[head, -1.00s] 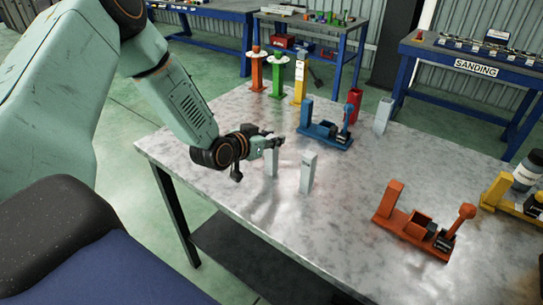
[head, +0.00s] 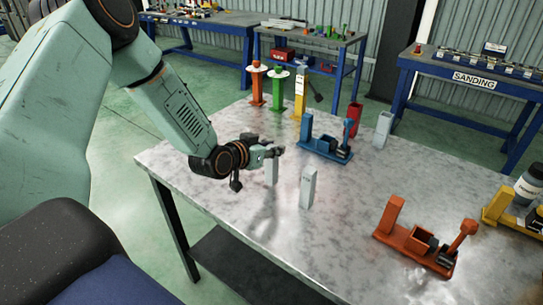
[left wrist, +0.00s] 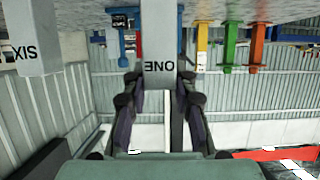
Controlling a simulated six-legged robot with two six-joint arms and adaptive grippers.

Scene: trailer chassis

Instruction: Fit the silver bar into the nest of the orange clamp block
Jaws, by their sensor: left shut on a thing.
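My left gripper (head: 272,151) is shut on the upper end of an upright silver bar (head: 271,172). In the left wrist view, which is upside down, the fingers (left wrist: 157,85) stand either side of this bar (left wrist: 158,48), marked ONE. Its foot appears to be at the tabletop; I cannot tell if it touches. A second silver bar (head: 308,187) stands upright to the right; it shows at the left of the wrist view (left wrist: 32,45), marked SIX. The orange clamp block (head: 417,241), with a post, nest and lever, lies at the right front, apart from the gripper. My right gripper is out of view.
A blue clamp block (head: 325,147) stands farther back and a yellow one (head: 510,212) at the right edge. Orange, green and yellow posts, a red holder (head: 354,117) and a grey holder (head: 383,129) stand along the back. The metal table (head: 345,215) is bare around its middle.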

